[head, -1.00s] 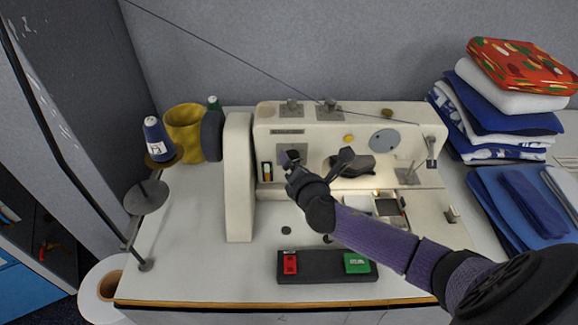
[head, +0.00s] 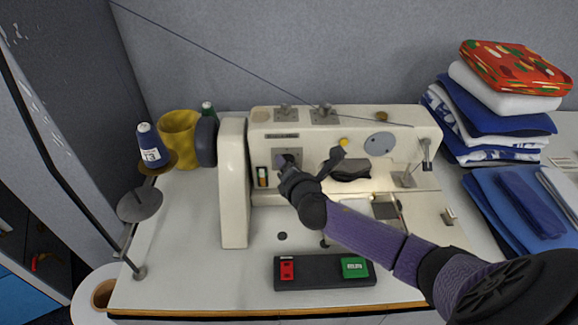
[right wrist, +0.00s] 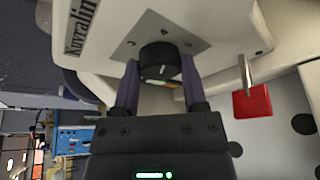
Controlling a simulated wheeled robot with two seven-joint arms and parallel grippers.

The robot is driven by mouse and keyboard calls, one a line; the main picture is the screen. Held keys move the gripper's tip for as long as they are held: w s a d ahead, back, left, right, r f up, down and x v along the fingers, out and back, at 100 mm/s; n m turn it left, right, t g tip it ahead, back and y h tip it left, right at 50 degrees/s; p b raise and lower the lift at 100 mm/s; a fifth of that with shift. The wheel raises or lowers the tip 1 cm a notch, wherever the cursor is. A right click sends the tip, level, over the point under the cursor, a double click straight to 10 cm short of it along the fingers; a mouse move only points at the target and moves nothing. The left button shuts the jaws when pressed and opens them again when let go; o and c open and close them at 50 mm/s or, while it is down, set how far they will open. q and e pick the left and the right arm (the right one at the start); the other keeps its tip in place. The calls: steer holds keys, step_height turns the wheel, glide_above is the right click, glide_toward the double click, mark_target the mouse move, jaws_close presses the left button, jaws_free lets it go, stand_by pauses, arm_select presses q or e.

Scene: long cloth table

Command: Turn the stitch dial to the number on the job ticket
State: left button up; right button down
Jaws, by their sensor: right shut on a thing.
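The stitch dial (right wrist: 160,62) is a dark round knob on a grey metal plate on the front of the cream sewing machine (head: 234,190). My right gripper (right wrist: 160,84) has one finger on each side of the dial and is shut on it. In the head view my right gripper (head: 285,165) reaches the plate from the lower right and mostly covers the dial. I cannot make out a job ticket for certain. My left gripper is not in view.
A red and green button box (head: 325,285) sits at the table's front. A blue thread spool (head: 151,146) and a yellow cup (head: 180,138) stand left. Folded cloth (head: 505,105) is stacked at the right. A thin thread crosses above the machine.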

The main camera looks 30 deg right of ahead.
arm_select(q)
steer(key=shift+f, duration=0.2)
arm_select(e)
steer(key=shift+f, duration=0.1)
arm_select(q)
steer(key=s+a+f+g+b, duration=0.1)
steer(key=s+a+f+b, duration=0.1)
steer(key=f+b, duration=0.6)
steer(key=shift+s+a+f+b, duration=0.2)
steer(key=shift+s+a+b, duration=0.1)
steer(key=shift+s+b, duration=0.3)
arm_select(e)
steer(key=shift+s+d+f+m+t+y, duration=0.15)
steer(key=shift+m+t, duration=0.55)
steer(key=shift+m, duration=0.95)
steer(key=shift+w+a+f+m+t+y, duration=0.1)
steer(key=shift+m+t, duration=0.6)
steer(key=shift+m, duration=1)
steer(key=shift+s+d+f+m+t+y, duration=0.15)
steer(key=shift+m+t, duration=0.55)
steer(key=shift+m, duration=0.95)
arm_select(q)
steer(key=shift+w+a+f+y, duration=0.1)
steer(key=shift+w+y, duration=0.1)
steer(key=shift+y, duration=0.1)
arm_select(e)
steer(key=shift+w+a+r, duration=0.1)
steer(key=shift+w+r, duration=0.05)
